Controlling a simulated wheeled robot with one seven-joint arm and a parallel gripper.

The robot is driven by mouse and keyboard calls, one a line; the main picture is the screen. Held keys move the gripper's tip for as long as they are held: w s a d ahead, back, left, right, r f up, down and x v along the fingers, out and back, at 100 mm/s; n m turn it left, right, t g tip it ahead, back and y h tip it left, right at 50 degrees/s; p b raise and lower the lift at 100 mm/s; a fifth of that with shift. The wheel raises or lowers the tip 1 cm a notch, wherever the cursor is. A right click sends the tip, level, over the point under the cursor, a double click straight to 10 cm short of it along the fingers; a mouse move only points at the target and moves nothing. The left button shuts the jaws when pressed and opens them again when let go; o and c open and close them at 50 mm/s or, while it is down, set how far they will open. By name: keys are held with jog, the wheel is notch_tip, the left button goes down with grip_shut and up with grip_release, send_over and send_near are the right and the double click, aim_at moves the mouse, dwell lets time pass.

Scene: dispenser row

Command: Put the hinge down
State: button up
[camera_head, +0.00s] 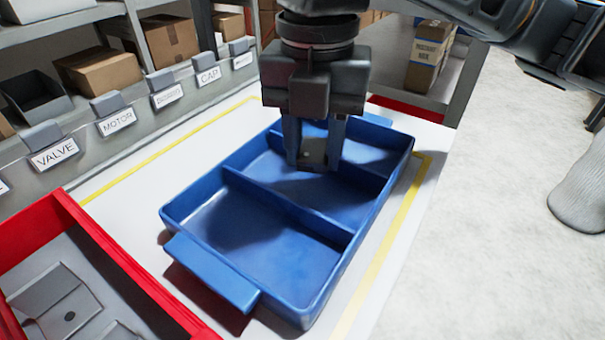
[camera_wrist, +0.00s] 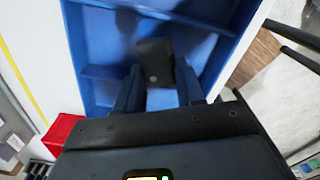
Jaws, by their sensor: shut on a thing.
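My gripper (camera_head: 313,160) points down over the blue tray (camera_head: 210,283), around its middle compartment as the head view shows it. Its fingers are shut on a small dark hinge (camera_head: 313,150), which is mostly hidden between them. In the wrist view the hinge (camera_wrist: 155,62) shows as a dark plate with a round hole, held between the fingertips against the blue of the tray. Two dividers split the tray into three compartments, and the front one is empty. I cannot tell whether the hinge touches the tray floor.
A red bin (camera_head: 130,270) with grey metal parts stands at the lower left. A row of labelled dispensers, such as VALVE (camera_head: 54,153) and MOTOR (camera_head: 116,121), runs along the left. Shelves with cardboard boxes (camera_head: 100,72) stand behind. Open floor lies at the right.

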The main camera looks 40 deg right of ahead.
aim_at(303, 196)
jog(key=shift+w+a+f, duration=0.3)
jog(key=shift+a+f, duration=0.1)
jog(key=shift+a, duration=0.15)
jog(key=shift+f+b, duration=0.35)
jog(key=shift+f, duration=1.6)
jog(key=shift+f, duration=0.1)
jog(key=shift+f, duration=0.1)
jog(key=o, duration=1)
jog(key=shift+o, duration=0.2)
notch_tip(303, 196, up, 12)
jog(key=shift+r+p, duration=0.25)
jog(key=shift+p, duration=0.8)
